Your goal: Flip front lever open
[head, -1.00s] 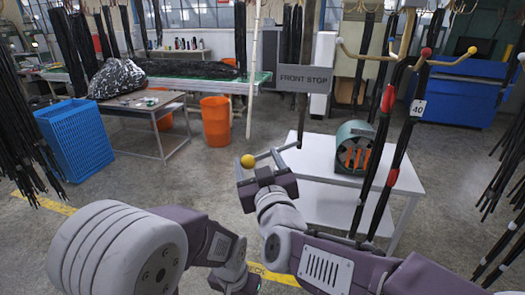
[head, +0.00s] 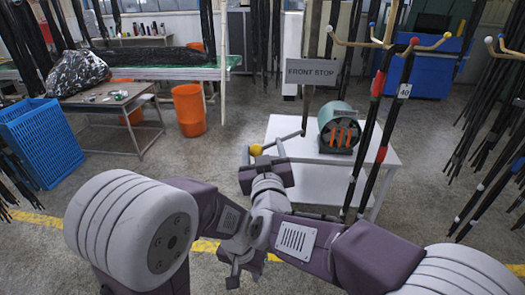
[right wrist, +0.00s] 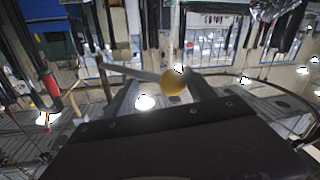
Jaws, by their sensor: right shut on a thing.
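The front lever (head: 285,139) is a thin grey bar with a yellow ball knob (head: 256,149) at its left end. It sits below the grey FRONT STOP sign (head: 311,71). My right gripper (head: 263,151) is at the knob, with one finger on each side, shut on the lever's knob end. In the right wrist view the knob (right wrist: 173,81) shows beyond the dark gripper body, with the bar running off to the left. My left gripper (head: 240,272) hangs low near the yellow floor line, away from the lever; its jaws are too unclear to read.
An orange bin (head: 188,110) and blue crate (head: 45,143) stand left. Floor between is clear.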

